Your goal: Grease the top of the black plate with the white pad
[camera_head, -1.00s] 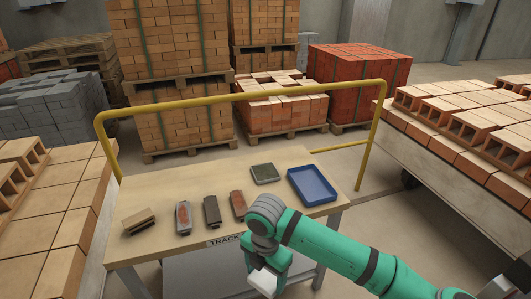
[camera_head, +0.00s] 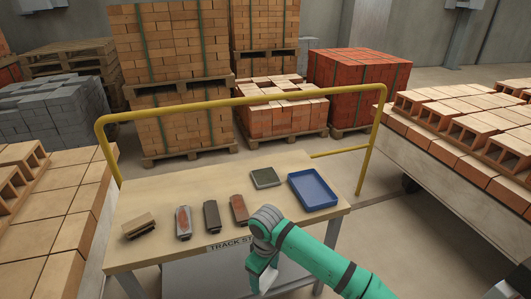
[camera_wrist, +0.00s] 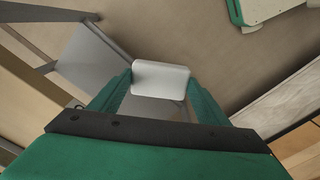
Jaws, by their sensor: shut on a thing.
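My gripper (camera_wrist: 160,98) is shut on the white pad (camera_wrist: 161,76), a pale rounded block between the green fingers in the wrist view. In the head view my gripper (camera_head: 262,272) hangs in front of the near table edge, low and apart from the tabletop items. The black plate (camera_head: 212,215) is a narrow dark piece lying on the table, between two similar pieces with rust-brown tops. Its top looks dark and bare, and nothing touches it. The wrist view does not show the plate.
The wooden table (camera_head: 170,195) also holds a tan block (camera_head: 138,224), a grey-edged rusty piece (camera_head: 183,222), a rust-brown piece (camera_head: 239,209), a dark square dish (camera_head: 265,177) and a blue tray (camera_head: 313,189). A yellow rail (camera_head: 240,98) spans the back. Brick stacks stand around.

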